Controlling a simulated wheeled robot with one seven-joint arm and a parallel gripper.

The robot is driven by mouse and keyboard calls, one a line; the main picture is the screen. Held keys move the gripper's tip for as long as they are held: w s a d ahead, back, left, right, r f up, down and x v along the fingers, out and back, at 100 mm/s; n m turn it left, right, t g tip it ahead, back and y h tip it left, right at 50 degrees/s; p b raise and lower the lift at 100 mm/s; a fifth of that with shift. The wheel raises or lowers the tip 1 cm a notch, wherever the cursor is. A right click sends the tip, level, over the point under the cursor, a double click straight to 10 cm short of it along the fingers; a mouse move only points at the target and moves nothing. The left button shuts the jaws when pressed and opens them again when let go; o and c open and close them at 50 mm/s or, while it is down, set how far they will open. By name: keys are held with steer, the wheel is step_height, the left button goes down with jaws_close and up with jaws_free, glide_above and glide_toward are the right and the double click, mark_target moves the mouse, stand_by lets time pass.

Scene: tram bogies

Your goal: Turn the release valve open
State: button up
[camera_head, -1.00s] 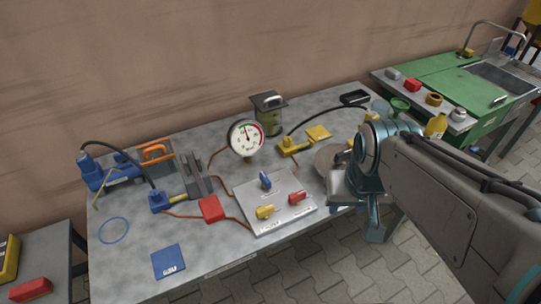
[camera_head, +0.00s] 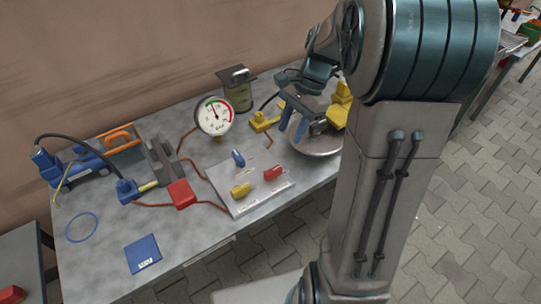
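A grey valve plate (camera_head: 250,206) lies on the workbench with three small lever handles. The blue handle (camera_head: 238,159) is at the back, the yellow handle (camera_head: 240,190) at the front left and the red handle (camera_head: 273,174) at the right. Their labels are too small to read, so I cannot tell which is the release valve. My gripper (camera_head: 291,133) is above the bench, behind and to the right of the red handle, pointing down. Its two fingers stand apart with nothing visible between them. It touches no handle.
A round pressure gauge (camera_head: 214,116) stands behind the plate, with a lidded jar (camera_head: 237,92) beyond. A round metal dish (camera_head: 318,146) and yellow parts (camera_head: 340,106) are near my gripper. Red hoses and a red block (camera_head: 181,194) lie left of the plate. A blue booklet (camera_head: 143,253) lies front left.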

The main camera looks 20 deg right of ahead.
mark_target(274, 170)
steer(key=shift+m, duration=0.5)
steer(key=x, duration=0.9)
steer(key=w+b+x, duration=0.1)
steer(key=x, duration=0.4)
steer(key=shift+s+d+f, duration=0.1)
steer(key=shift+f, duration=0.1)
jaws_close()
